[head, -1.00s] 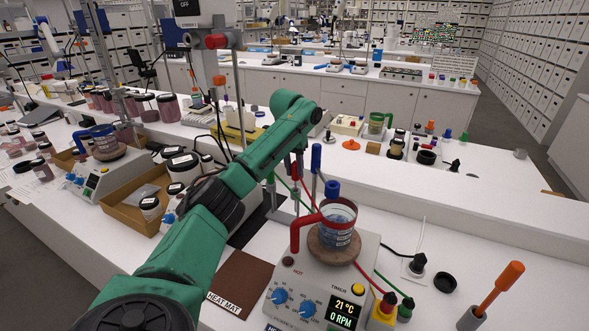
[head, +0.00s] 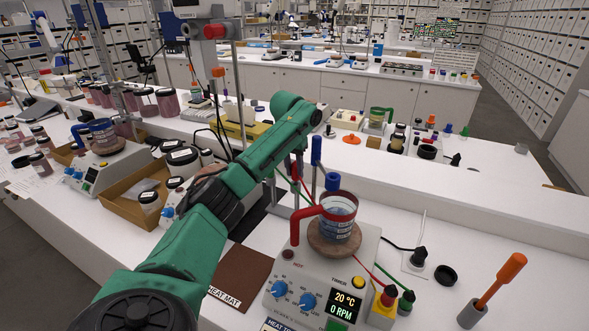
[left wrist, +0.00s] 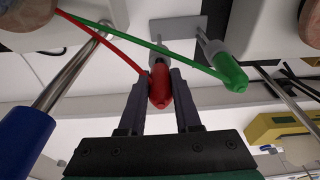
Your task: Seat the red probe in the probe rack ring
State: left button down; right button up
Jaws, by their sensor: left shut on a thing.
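My left gripper (left wrist: 160,92) is shut on the red probe (left wrist: 160,85), with one dark finger on each side of it in the left wrist view. The red probe also shows as a small red piece (head: 294,171) at the arm's end in the head view. A pale grey piece of the rack shows just beyond the probe, above a grey plate (left wrist: 183,27); I cannot tell whether the probe is in a ring or only lined up with it. The green probe (left wrist: 232,72) stands just right of the red one. My right gripper is not in view.
A hotplate (head: 290,270) with a red-handled beaker (head: 338,212) stands beside the gripper. Red and green cables run close to the fingers. A blue-handled rod (left wrist: 25,135) stands left in the wrist view. An orange-handled tool (head: 505,275) stands at right.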

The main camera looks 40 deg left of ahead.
pick_arm(q)
jog(key=shift+f, duration=0.65)
jog(key=c, duration=0.5)
grip_release()
jog(key=shift+r+b, duration=0.4)
jog(key=shift+r, duration=0.1)
jog(key=r, duration=0.4)
jog(key=s+r+b, duration=0.1)
jog(key=r, duration=0.1)
jog(key=shift+s+d, duration=0.1)
jog(key=shift+d, duration=0.15)
jog(key=r, duration=0.2)
jog(key=s+r+p, duration=0.1)
jog(key=r, duration=0.2)
jog(key=r+p, duration=0.1)
jog(key=r, duration=0.1)
jog(key=shift+s+d+r, duration=0.15)
jog(key=shift+s+d, duration=0.05)
jog(key=shift+s, duration=0.15)
